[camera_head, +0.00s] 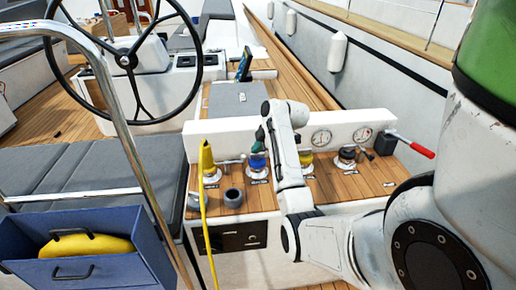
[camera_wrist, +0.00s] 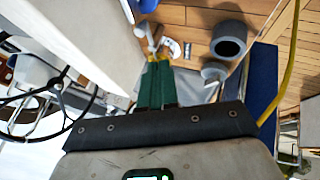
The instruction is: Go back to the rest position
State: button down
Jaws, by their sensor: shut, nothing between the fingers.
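My arm reaches up over the wooden-topped console (camera_head: 330,186) in the head view, with its white links bent. My gripper (camera_head: 260,138) hangs at the arm's far end, above the console, near a blue-banded fitting (camera_head: 257,162). Its green fingers show in the wrist view (camera_wrist: 157,66), pressed together with nothing between them. A white-handled fitting with some yellow (camera_wrist: 150,40) lies just past the fingertips there; I cannot tell whether they touch. My arm hides part of the console's middle.
A grey cup-like ring (camera_head: 233,198) and a yellow upright fitting (camera_head: 207,158) with a yellow line stand on the console's left. A red-handled lever (camera_head: 415,147) juts out at right. A blue box (camera_head: 98,272) holds a yellow item. A steering wheel (camera_head: 127,60) stands behind.

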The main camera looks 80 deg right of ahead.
dwell(0.7)
jog(key=w+a+f+m+g+y, duration=0.15)
jog(key=a+f, duration=0.35)
jog(key=a, duration=0.7)
jog(key=w+a+f+m+g+y, duration=0.1)
jog(key=w+a+f, duration=0.3)
jog(key=a, duration=0.8)
jog(key=s+a+f+m+g, duration=0.1)
jog(key=s+a+m, duration=0.1)
jog(key=s+a, duration=0.6)
jog(key=s+a+f+m+g, duration=0.1)
jog(key=s+a+f+g, duration=0.1)
jog(key=s+a, duration=0.5)
jog(key=a, duration=0.6)
jog(key=shift+s+m+h, duration=0.35)
jog(key=shift+s, duration=0.05)
jog(key=shift+a+g, duration=0.1)
jog(key=shift+g, duration=0.15)
